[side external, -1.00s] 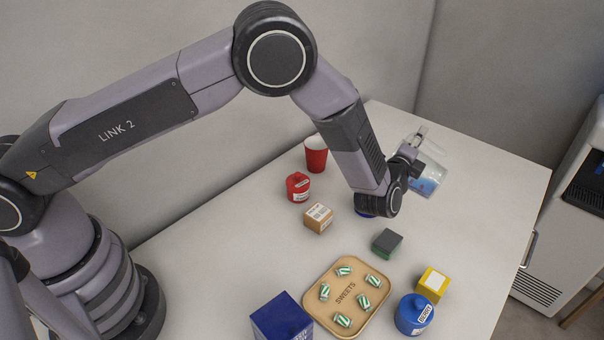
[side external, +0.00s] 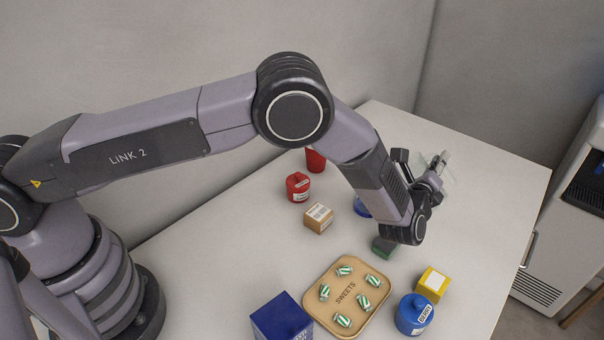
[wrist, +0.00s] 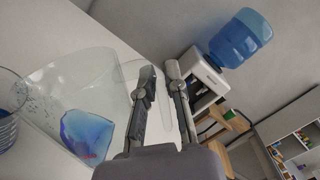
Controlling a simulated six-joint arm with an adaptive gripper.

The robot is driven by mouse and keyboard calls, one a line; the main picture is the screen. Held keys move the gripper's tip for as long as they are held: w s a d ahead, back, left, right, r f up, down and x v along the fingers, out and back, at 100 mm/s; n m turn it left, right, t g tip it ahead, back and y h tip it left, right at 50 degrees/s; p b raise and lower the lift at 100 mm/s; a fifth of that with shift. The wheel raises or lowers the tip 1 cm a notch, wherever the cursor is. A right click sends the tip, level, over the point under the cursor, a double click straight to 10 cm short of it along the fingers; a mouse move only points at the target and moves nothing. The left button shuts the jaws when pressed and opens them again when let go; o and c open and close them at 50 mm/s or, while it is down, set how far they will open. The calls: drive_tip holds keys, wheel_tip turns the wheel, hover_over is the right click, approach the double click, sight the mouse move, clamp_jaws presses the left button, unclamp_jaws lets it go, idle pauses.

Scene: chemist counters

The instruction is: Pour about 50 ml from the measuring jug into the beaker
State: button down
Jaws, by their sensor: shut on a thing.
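My gripper (side external: 437,165) is shut on the clear measuring jug (side external: 450,178), off the table on the far right side. In the wrist view my gripper's fingers (wrist: 158,78) hold the jug (wrist: 60,88) at its right side, where its handle seems to be. The jug looks tilted in that view, with blue liquid (wrist: 87,133) pooled at one side. A clear rounded rim with blue below it (wrist: 5,132) shows at the left edge of the wrist view; I cannot tell for sure that it is the beaker. In the side view my arm and gripper hide much of the jug.
A blue object (side external: 361,207) is partly hidden behind my arm. A green box (side external: 383,248) stands under my wrist.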

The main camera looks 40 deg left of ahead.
drive_tip(key=w+d+f+m, duration=0.1)
drive_tip(key=d+f+m, duration=0.8)
drive_tip(key=m, duration=0.1)
drive_tip(key=shift+d, duration=0.15)
drive_tip(key=shift+w, duration=0.1)
drive_tip(key=shift+r, duration=0.15)
idle(0.8)
